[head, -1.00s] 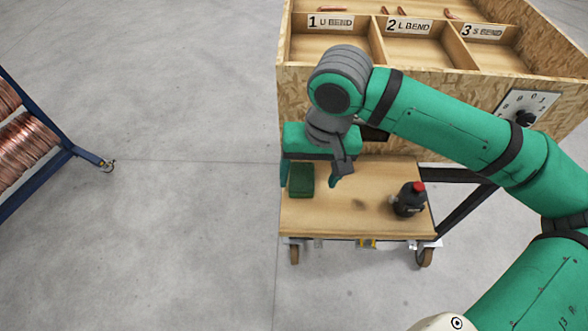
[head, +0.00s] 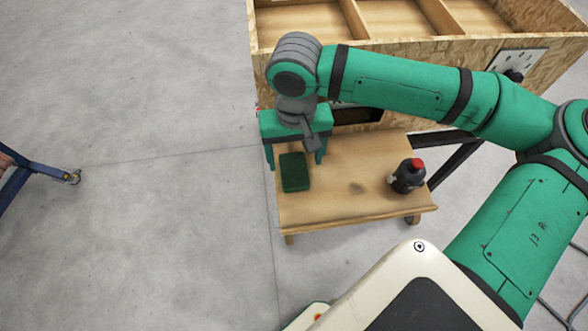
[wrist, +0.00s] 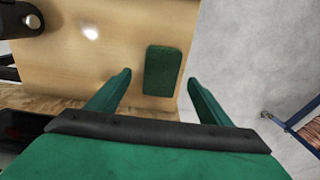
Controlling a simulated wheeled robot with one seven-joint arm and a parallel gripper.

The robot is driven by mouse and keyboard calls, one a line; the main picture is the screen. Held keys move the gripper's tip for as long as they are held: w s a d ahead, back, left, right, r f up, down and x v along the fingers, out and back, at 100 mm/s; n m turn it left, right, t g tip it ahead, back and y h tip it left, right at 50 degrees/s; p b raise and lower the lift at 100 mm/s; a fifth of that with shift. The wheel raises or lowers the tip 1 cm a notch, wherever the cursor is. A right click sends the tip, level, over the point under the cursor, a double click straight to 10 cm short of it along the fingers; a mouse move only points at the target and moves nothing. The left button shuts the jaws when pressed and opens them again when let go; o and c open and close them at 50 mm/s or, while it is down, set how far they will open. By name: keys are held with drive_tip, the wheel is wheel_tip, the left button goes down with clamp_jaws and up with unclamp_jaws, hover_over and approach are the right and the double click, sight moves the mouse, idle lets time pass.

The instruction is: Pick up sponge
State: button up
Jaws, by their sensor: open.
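The dark green sponge (head: 294,172) lies flat on the wooden shelf at the left end of the cart. My gripper (head: 295,160) is above the shelf's left side, with its two green fingers pointing down and spread apart. In the wrist view the sponge (wrist: 163,70) is whole and uncovered, lying beyond the fingertips and between their lines. The fingers of my gripper (wrist: 158,80) are open and empty there. No contact with the sponge shows; the exact height above it is hard to tell.
A black bottle with a red cap (head: 408,176) stands at the shelf's right. The compartmented wooden bin (head: 300,62) rises behind the shelf. A blue rack (head: 35,172) is at far left. Open concrete floor lies left of the cart.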

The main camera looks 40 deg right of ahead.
sight(293, 168)
drive_tip(key=shift+w+f, duration=0.15)
drive_tip(key=shift+f, duration=1.2)
drive_tip(key=shift+w+f, duration=0.1)
drive_tip(key=shift+f, duration=1.2)
drive_tip(key=shift+c, duration=0.3)
drive_tip(key=c, duration=1.1)
drive_tip(key=shift+c, duration=0.2)
drive_tip(key=shift+w, duration=0.15)
